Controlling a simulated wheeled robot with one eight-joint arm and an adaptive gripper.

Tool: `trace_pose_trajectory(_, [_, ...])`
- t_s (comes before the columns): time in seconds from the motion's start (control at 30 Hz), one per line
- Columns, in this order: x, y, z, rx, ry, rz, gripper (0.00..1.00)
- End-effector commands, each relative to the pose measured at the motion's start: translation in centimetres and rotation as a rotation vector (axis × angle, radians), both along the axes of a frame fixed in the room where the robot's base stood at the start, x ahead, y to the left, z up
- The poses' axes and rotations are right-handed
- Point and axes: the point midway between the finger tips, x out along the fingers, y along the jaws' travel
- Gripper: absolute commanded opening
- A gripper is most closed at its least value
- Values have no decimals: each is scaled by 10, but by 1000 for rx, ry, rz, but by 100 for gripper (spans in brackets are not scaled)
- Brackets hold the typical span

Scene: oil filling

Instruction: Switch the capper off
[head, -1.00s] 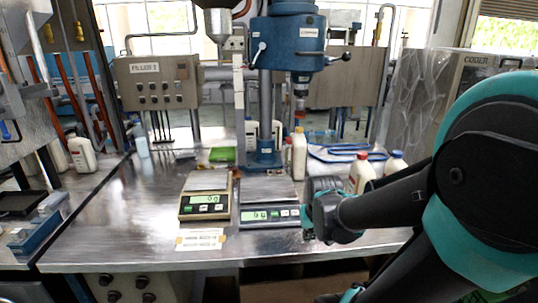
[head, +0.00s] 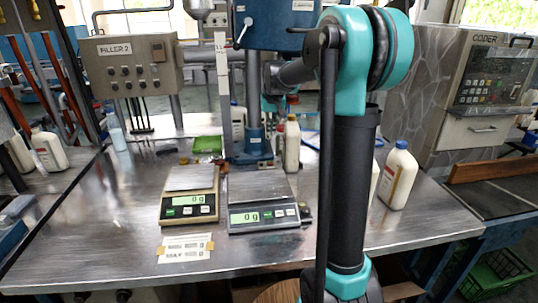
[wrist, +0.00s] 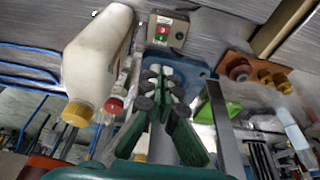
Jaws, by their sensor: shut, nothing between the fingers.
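The capper (head: 275,30) is the blue machine on a column at the back of the bench; my arm hides much of its right side. Its blue base (head: 252,146) stands on the bench, and the base also shows in the wrist view (wrist: 196,66). A small metal box (wrist: 168,31) with a red and a green button shows at the top of the wrist view, just beyond my fingertips and apart from them. My gripper (wrist: 155,78) is shut and empty. In the head view it is mostly hidden behind my arm, near the capper column.
A white bottle with a yellow cap (wrist: 97,60) is close to the left of my fingers. Other bottles (head: 398,178) stand at the bench's right. Two scales (head: 188,206) (head: 264,216) sit in front of the capper. The filler panel (head: 130,66) is left, the coder (head: 478,85) right.

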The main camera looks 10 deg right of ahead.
Motion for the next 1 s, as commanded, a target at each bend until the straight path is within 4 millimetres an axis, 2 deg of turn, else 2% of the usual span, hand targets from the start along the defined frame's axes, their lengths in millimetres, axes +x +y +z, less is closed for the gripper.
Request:
trace_pose_trajectory(0.33, [0, 0, -1, 0, 0, 0, 0])
trace_pose_trajectory(0.47, [3, 0, -10, 0, 0, 0, 0])
trace_pose_trajectory(1.0, [29, 0, -105, 0, 0, 0, 0])
